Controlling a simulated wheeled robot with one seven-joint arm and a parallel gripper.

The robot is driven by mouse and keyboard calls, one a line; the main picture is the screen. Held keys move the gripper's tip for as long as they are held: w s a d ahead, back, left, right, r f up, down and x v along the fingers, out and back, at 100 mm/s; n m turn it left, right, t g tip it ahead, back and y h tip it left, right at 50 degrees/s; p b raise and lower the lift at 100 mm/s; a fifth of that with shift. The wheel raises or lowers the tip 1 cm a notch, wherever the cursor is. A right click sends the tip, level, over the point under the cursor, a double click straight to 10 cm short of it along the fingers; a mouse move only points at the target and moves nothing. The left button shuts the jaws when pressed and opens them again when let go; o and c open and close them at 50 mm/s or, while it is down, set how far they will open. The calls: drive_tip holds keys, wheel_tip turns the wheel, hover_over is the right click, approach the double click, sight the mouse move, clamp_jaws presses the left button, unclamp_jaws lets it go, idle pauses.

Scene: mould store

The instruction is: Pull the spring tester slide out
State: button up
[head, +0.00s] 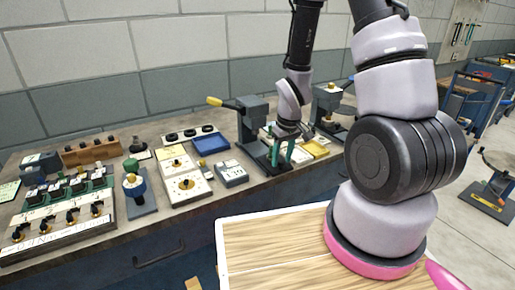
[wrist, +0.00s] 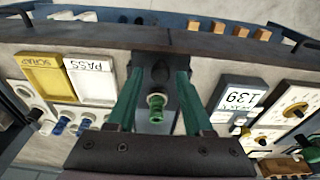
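The spring tester (head: 252,122) is the dark grey press with a yellow-tipped lever on the bench, left of my gripper. Its dark slide (wrist: 158,127) shows in the wrist view as a narrow plate between my fingers. A round green piece with a pale ring (wrist: 157,107) stands on it. My gripper (head: 282,158) points down over the front of the tester. In the wrist view my gripper (wrist: 160,74) is open, its two green fingers apart on either side of the slide, with gaps to the green piece. My palm hides the slide's rear part.
A yellow SCRAP tray (wrist: 49,78) and a white PASS tray (wrist: 90,82) lie beside the tester. A 139 display box (wrist: 238,100) and a dial box (head: 184,184) stand on the other side. The bench front edge (wrist: 235,47) is close. A second press (head: 328,100) stands to the right.

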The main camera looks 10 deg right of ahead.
drive_tip(key=o, duration=0.6)
drive_tip(key=shift+r, duration=3.5)
drive_tip(key=shift+w+r, duration=0.1)
drive_tip(key=shift+r, duration=0.05)
wheel_tip(320, 180, up, 17)
drive_tip(key=s+d+m+t, duration=0.2)
drive_tip(key=m, duration=0.2)
drive_tip(key=s+r+m+t, duration=0.1)
drive_tip(key=s+r, duration=0.2)
drive_tip(key=r, duration=0.1)
drive_tip(key=s+r+m+t+y, duration=0.1)
drive_tip(key=s+r, duration=0.2)
drive_tip(key=r, duration=0.1)
drive_tip(key=s+r+m+t, duration=0.1)
drive_tip(key=s+r, duration=0.3)
drive_tip(key=r, duration=0.1)
drive_tip(key=shift+d+m, duration=0.15)
drive_tip(key=shift+m, duration=0.25)
